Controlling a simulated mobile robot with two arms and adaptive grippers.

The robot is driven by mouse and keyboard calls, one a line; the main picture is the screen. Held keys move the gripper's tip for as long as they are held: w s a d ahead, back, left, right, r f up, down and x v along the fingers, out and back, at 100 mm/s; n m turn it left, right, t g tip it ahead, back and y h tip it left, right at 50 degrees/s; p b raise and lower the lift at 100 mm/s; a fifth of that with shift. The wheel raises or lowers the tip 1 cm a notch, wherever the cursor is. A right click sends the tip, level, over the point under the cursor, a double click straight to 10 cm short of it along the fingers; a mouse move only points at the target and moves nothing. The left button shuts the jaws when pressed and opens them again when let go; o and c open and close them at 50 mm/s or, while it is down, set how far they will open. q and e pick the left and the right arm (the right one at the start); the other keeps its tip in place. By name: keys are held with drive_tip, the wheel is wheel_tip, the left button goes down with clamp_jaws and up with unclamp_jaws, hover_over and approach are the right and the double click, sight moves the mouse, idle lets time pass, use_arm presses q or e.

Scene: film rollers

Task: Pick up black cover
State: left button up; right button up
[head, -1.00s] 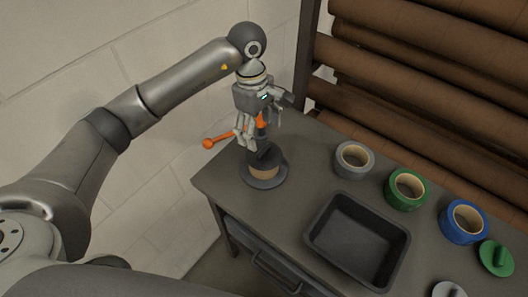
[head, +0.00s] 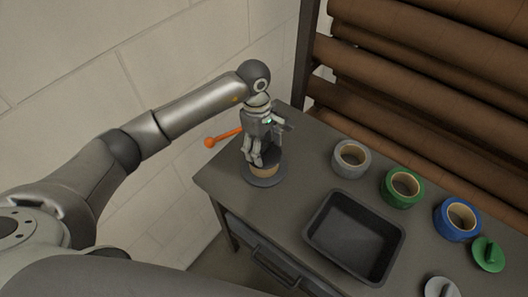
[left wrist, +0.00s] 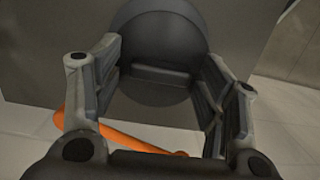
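The black cover (head: 270,158) sits on top of a roll with a tan core (head: 264,171), on a dark round base (head: 262,182) at the table's left end. My left gripper (head: 256,162) points down at the cover and partly hides it. In the left wrist view my left gripper (left wrist: 160,85) has its fingers spread apart. The cover's dark raised bar (left wrist: 158,75) lies between them, with a dark disc (left wrist: 160,35) behind it. I cannot see contact between fingers and bar. My right gripper is out of view.
An orange rod (head: 222,137) sticks out behind the gripper. A black tray (head: 354,238) stands on the table, with grey (head: 340,165), green (head: 391,195) and blue (head: 444,227) tape rolls beyond it. Green (head: 488,253) and grey (head: 440,289) covers lie at the right.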

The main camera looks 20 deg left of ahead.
use_arm(q)
drive_tip(key=c, duration=0.7)
drive_tip(key=shift+r, duration=0.15)
drive_tip(key=shift+c, duration=0.2)
